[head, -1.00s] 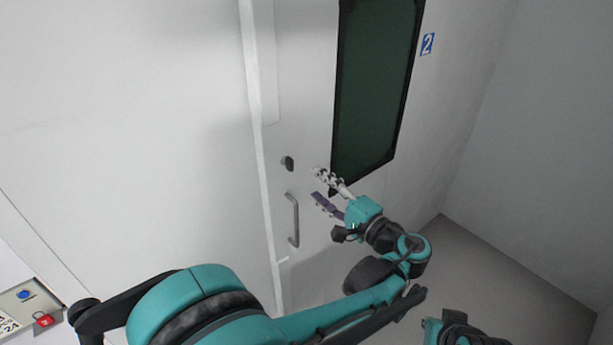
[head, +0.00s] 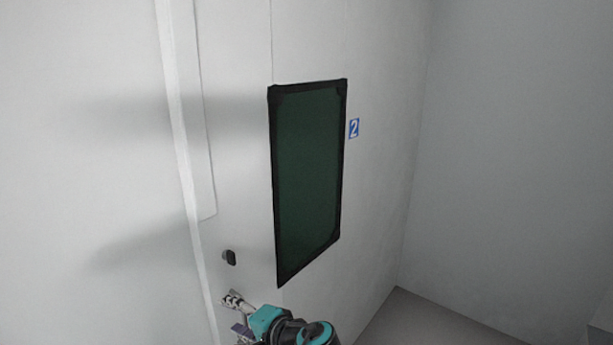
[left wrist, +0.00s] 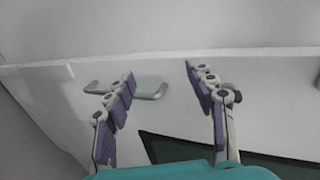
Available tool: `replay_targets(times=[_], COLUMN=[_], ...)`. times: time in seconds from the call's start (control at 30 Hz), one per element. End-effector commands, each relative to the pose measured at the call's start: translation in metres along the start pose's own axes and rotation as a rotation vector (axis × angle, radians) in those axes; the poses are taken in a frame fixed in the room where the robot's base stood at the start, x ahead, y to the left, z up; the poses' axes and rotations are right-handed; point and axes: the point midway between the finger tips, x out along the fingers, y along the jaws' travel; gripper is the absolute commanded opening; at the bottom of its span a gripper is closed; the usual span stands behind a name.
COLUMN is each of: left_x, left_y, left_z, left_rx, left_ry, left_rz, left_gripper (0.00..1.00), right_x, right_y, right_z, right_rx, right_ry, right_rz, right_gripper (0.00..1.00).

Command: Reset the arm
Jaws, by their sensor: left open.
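My left gripper (head: 236,314) is at the bottom of the head view, in front of the white door (head: 238,180), with its fingers spread. In the left wrist view the two purple-padded fingers (left wrist: 160,76) are apart with nothing between the pads. The grey door handle (left wrist: 152,95) shows there beyond the fingers, partly hidden by the left one. I cannot tell whether the gripper touches the door. My right gripper is not in view.
A dark green, black-framed window (head: 308,175) is above my left gripper. A black knob (head: 230,258) is just above the fingers. A blue "2" sign (head: 353,128) is right of the window.

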Motion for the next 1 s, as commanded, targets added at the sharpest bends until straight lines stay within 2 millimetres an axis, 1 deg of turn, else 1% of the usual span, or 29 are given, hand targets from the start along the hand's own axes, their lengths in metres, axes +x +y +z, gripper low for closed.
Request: replay_targets(times=[0.03,0.07,0.1,0.17,0.2,0.27,0.3,0.33,0.4,0.5,0.6,0.7,1.0], left_x=[0.016,0.022,0.026,0.030,0.029,0.026,0.023,0.019,0.011,0.001,-0.006,-0.011,-0.012], left_y=[0.022,0.034,0.050,0.074,0.091,0.115,0.130,0.141,0.162,0.182,0.193,0.197,0.196], left_z=[0.028,0.041,0.057,0.080,0.092,0.110,0.120,0.126,0.136,0.143,0.145,0.145,0.144], left_rx=[-0.039,-0.066,-0.107,-0.179,-0.234,-0.326,-0.391,-0.441,-0.555,-0.697,-0.798,-0.848,-0.859], left_ry=[-0.007,-0.004,0.001,0.009,0.017,0.029,0.039,0.046,0.065,0.090,0.108,0.118,0.122], left_rz=[0.094,0.155,0.235,0.349,0.423,0.527,0.591,0.636,0.724,0.816,0.872,0.899,0.905], left_gripper=[0.55,0.55,0.55,0.55,0.55,0.55,0.55,0.55,0.55,0.55,0.55,0.55,0.55], right_x=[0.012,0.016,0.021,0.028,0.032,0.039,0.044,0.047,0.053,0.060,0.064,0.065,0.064], right_y=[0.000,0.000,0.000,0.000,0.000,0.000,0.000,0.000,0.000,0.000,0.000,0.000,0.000], right_z=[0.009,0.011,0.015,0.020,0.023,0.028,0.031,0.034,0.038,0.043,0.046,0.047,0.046], right_rx=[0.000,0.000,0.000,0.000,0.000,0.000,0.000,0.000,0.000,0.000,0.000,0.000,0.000], right_ry=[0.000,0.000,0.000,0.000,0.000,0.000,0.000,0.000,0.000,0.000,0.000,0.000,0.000], right_rz=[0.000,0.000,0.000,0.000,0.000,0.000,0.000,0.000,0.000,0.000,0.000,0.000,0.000], right_gripper=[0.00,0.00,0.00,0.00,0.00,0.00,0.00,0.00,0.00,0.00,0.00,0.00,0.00])
